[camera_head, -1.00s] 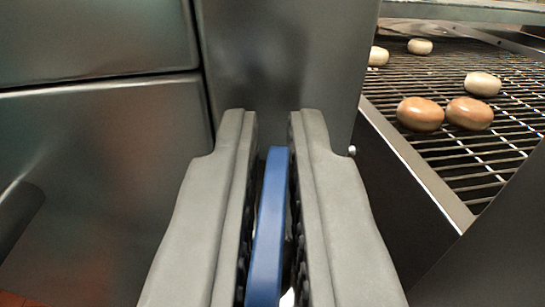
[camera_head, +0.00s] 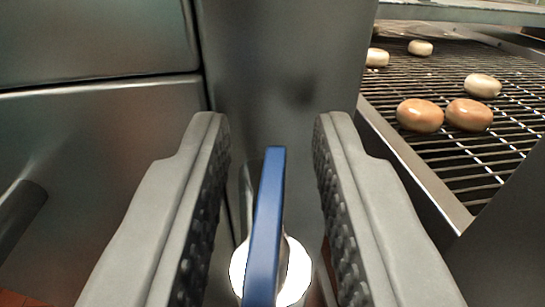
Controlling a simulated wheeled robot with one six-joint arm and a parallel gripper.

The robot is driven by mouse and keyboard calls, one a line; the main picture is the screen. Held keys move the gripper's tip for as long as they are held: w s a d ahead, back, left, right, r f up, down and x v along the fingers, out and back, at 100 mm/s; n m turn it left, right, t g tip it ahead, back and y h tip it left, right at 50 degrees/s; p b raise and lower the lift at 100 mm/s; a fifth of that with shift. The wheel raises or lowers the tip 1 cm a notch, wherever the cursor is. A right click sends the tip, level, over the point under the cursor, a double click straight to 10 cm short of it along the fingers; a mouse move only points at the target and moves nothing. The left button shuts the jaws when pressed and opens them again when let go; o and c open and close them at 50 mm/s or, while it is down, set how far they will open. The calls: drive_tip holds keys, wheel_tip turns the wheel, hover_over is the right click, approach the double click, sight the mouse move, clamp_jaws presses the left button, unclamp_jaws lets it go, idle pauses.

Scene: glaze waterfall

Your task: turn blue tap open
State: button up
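The blue tap (camera_head: 266,225) is a narrow blue lever that shows in the camera_head view at the lower middle. It points away from me, nearly in line with my fingers. A round, bright white and metallic part (camera_head: 298,272) shows beneath the lever. My gripper (camera_head: 272,130) is open, with one finger on each side of the lever. There are gaps between the lever and both ribbed finger pads, so neither finger touches it. The lever's near end is cut off by the bottom of the picture.
A dark metal panel (camera_head: 285,65) stands behind the lever. At the right, a wire conveyor rack (camera_head: 500,160) carries glazed and plain doughnuts (camera_head: 420,115), with a metal side rail (camera_head: 415,170) along its edge. Metal cabinet fronts (camera_head: 90,150) with a dark handle are at the left.

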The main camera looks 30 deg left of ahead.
drive_tip(key=v, duration=1.7)
drive_tip(key=shift+s+d, duration=0.1)
drive_tip(key=shift+m+t+h, duration=0.4)
drive_tip(key=shift+m+h, duration=0.1)
drive_tip(key=shift+h, duration=0.2)
drive_tip(key=x, duration=0.5)
drive_tip(key=a+x, duration=0.1)
drive_tip(key=x, duration=1)
drive_tip(key=shift+s+a, duration=0.2)
drive_tip(key=shift+s, duration=0.1)
clamp_jaws()
